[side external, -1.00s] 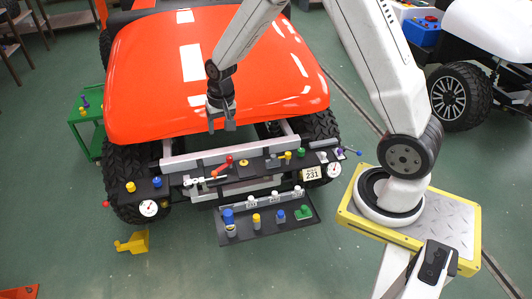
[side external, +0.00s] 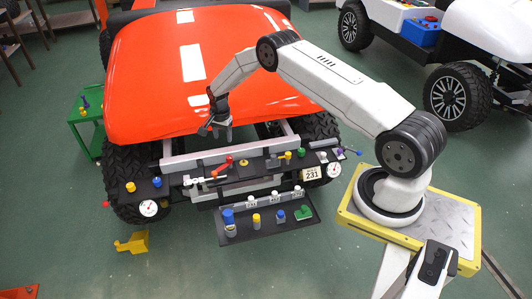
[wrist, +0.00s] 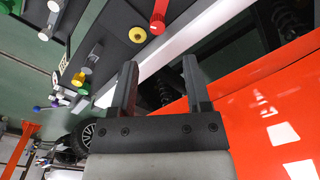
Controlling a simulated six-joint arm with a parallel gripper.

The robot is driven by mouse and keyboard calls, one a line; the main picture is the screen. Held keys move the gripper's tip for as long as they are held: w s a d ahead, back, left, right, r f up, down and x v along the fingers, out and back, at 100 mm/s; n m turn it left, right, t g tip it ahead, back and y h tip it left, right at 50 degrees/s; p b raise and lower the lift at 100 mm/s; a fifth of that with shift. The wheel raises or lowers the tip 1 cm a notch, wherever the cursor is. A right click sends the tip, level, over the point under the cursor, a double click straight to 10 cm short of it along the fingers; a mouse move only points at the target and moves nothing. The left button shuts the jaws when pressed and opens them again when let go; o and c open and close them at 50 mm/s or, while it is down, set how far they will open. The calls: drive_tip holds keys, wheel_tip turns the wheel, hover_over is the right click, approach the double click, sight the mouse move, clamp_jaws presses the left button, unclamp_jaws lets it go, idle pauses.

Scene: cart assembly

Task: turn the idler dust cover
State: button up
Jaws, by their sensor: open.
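My gripper (side external: 221,135) is open and empty above the front edge of the orange hood, behind the dark front panel (side external: 226,172). In the wrist view its two fingers (wrist: 161,68) stand apart with nothing between them. A round yellow part with a dark centre (side external: 243,162) lies on the panel, apart from the fingers. The same yellow round part (wrist: 138,34) shows beyond the fingertips in the wrist view. A red lever (side external: 224,164) is beside it. No part is marked as the idler dust cover, so I cannot tell which one it is.
The orange hood (side external: 140,80) lies close behind my gripper. A lower dark tray (side external: 268,230) holds several coloured pegs. Dial gauges (side external: 149,208) sit near the panel ends. A yellow block (side external: 132,243) is on the floor, and a green stand (side external: 88,125) is at left.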

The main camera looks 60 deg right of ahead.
sight(229, 157)
drive_tip(key=shift+m, duration=0.8)
drive_tip(key=d+f, duration=0.2)
drive_tip(key=f, duration=0.1)
drive_tip(key=shift+s+f, duration=0.1)
drive_tip(key=shift+f, duration=0.2)
drive_tip(key=shift+f, duration=0.1)
drive_tip(key=shift+f, duration=4.25)
drive_tip(key=c, duration=0.7)
